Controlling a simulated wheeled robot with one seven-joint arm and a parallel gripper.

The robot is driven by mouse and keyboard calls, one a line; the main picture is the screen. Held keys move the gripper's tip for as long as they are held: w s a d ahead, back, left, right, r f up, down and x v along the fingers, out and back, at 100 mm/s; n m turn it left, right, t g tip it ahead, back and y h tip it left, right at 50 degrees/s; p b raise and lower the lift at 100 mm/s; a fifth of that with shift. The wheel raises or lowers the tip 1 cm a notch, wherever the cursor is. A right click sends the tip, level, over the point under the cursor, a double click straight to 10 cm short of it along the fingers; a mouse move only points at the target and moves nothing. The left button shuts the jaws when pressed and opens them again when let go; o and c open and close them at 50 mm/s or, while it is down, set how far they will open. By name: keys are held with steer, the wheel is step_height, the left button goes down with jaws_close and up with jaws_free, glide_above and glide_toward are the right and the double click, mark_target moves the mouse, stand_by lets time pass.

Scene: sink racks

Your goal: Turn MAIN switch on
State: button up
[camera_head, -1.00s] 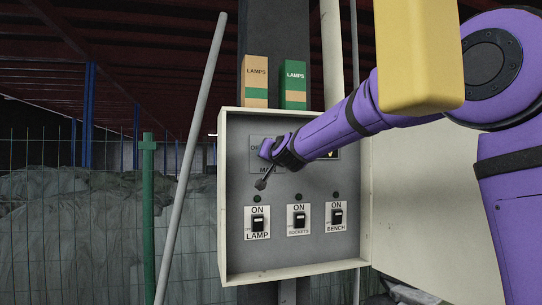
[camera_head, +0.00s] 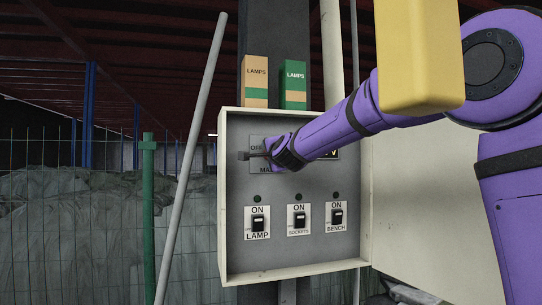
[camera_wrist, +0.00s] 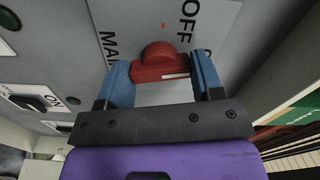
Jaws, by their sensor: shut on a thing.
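The MAIN switch plate (camera_head: 256,140) is at the top of the panel inside the open box. In the wrist view a red handle (camera_wrist: 160,67) with a rounded hub sits on the plate (camera_wrist: 222,28), beside the words OFF and MAIN. My gripper (camera_wrist: 161,72) has its two blue fingers shut on the handle's sides. In the head view my gripper (camera_head: 250,155) lies at the left part of the plate, and the handle cannot be made out.
LAMP (camera_head: 258,222), SOCKETS (camera_head: 299,219) and BENCH (camera_head: 338,216) switches sit in a row below, each beneath a small dark green indicator.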

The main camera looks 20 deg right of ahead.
steer(key=shift+m, duration=1.6)
steer(key=shift+f, duration=0.1)
steer(key=o, duration=0.9)
steer(key=shift+s, duration=0.15)
steer(key=s, duration=1)
steer(key=shift+s, duration=0.3)
